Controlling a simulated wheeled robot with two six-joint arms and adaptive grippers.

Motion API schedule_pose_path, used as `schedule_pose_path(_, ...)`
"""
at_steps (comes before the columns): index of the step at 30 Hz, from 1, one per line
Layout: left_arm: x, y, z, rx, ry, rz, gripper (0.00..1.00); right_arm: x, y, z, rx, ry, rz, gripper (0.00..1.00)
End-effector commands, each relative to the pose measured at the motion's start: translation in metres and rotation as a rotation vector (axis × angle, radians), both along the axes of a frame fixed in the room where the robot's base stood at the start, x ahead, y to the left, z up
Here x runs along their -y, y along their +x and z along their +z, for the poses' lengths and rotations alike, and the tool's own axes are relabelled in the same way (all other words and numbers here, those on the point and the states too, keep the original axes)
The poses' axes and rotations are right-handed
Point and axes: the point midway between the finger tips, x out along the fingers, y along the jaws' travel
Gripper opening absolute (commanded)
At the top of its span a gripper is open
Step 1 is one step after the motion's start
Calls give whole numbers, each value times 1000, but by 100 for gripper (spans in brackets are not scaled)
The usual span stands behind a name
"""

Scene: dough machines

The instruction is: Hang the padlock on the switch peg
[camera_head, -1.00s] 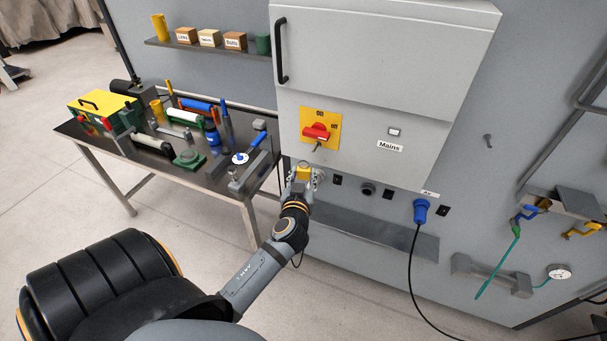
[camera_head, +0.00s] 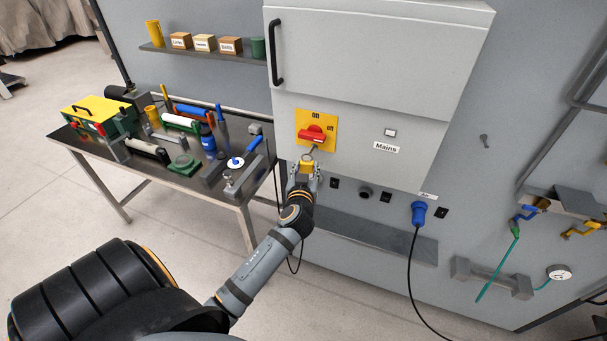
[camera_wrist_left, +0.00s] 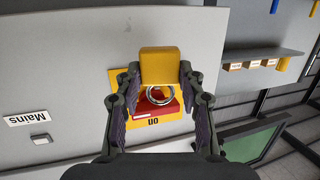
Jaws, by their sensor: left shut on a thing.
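A yellow padlock (camera_head: 306,167) is held between the fingertips of my left gripper (camera_head: 304,174), just below the switch on the cabinet front. In the left wrist view the padlock body (camera_wrist_left: 160,65) sits between the fingers (camera_wrist_left: 158,82), with a round metal shackle (camera_wrist_left: 160,95) in front of the switch. The red rotary switch (camera_head: 311,134) is on a yellow plate (camera_head: 330,132) marked "on" and "off". A small metal peg (camera_head: 312,149) shows below the red handle, close above the padlock. I cannot tell whether the shackle touches or surrounds the peg. My right gripper is out of view.
The grey cabinet (camera_head: 370,60) has a "Mains" label (camera_head: 386,147) right of the switch. A table (camera_head: 180,181) with tools stands at the left. A shelf (camera_head: 200,50) is above it. A blue plug (camera_head: 419,212) and cable hang lower right.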

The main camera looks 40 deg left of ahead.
Motion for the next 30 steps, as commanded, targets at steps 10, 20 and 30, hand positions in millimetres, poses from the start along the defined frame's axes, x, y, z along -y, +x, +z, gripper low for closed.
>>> schedule_pose_path(10,-6,24,-1,3,1,0,4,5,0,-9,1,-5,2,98)
schedule_pose_path(20,-10,42,-7,0,1,0,4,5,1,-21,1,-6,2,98)
schedule_pose_path(30,-11,44,-9,2,1,0,4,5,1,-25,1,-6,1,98)
